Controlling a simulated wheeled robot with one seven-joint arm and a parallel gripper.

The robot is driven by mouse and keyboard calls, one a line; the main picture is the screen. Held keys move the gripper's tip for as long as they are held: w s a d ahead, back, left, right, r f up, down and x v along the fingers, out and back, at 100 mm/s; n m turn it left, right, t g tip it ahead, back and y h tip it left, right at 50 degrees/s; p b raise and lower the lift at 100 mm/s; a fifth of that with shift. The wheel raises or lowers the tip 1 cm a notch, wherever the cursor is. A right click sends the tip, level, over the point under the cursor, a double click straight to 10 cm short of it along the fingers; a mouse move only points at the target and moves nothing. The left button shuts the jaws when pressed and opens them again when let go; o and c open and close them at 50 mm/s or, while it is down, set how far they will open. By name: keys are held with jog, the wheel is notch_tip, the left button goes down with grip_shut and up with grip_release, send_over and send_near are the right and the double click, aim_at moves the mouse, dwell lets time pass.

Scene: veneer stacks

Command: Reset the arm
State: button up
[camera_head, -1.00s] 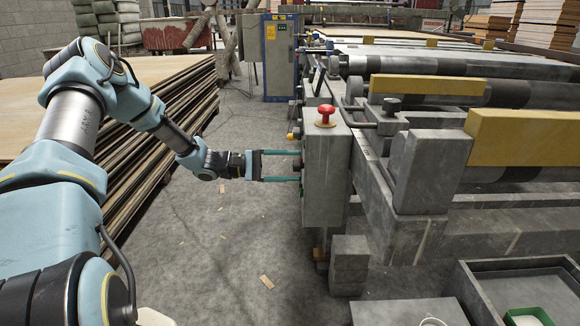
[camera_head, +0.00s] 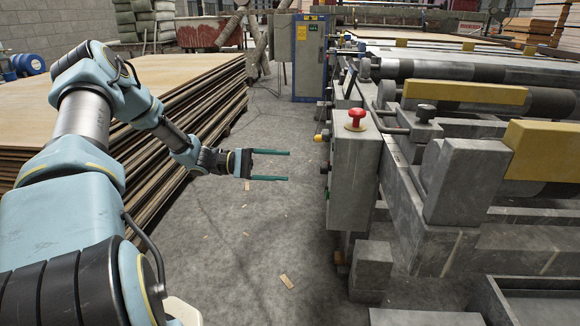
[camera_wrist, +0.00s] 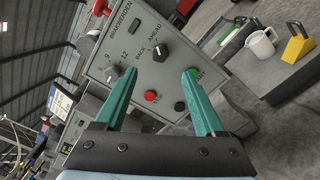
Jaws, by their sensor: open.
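My gripper (camera_head: 288,166) is open and empty in the head view, its two teal fingers parallel and pointing right. A gap of floor separates the fingertips from the grey control box (camera_head: 352,185), which has a red mushroom button (camera_head: 356,117) on top. In the wrist view my gripper (camera_wrist: 158,72) faces the control panel (camera_wrist: 150,35). The panel carries knobs, a red button (camera_wrist: 151,96) and a green button (camera_wrist: 193,72) that is partly hidden by the right finger.
Stacked veneer sheets (camera_head: 150,85) lie at the left, close to my arm. A roller machine (camera_head: 450,150) fills the right side. A white mug (camera_wrist: 259,43) and a yellow padlock (camera_wrist: 297,48) sit on a grey surface. The floor aisle (camera_head: 250,240) between is mostly clear.

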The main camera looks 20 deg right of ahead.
dwell(0.3)
jog(key=s+a+f+m+t+y, duration=0.1)
jog(key=s+a+m+t+y, duration=0.1)
jog(key=s+a+y, duration=0.75)
jog(key=s+a+r+t+y, duration=0.3)
jog(key=a, duration=0.5)
jog(key=s+a+r+t+y, duration=0.3)
jog(key=a+t+y, duration=0.1)
jog(key=a, duration=0.5)
notch_tip(320, 180, up, 24)
jog(key=p, duration=2.3)
jog(key=shift+r+m+p, duration=0.15)
jog(key=shift+m+p, duration=0.15)
jog(key=shift+p, duration=0.1)
jog(key=shift+w+a, duration=0.1)
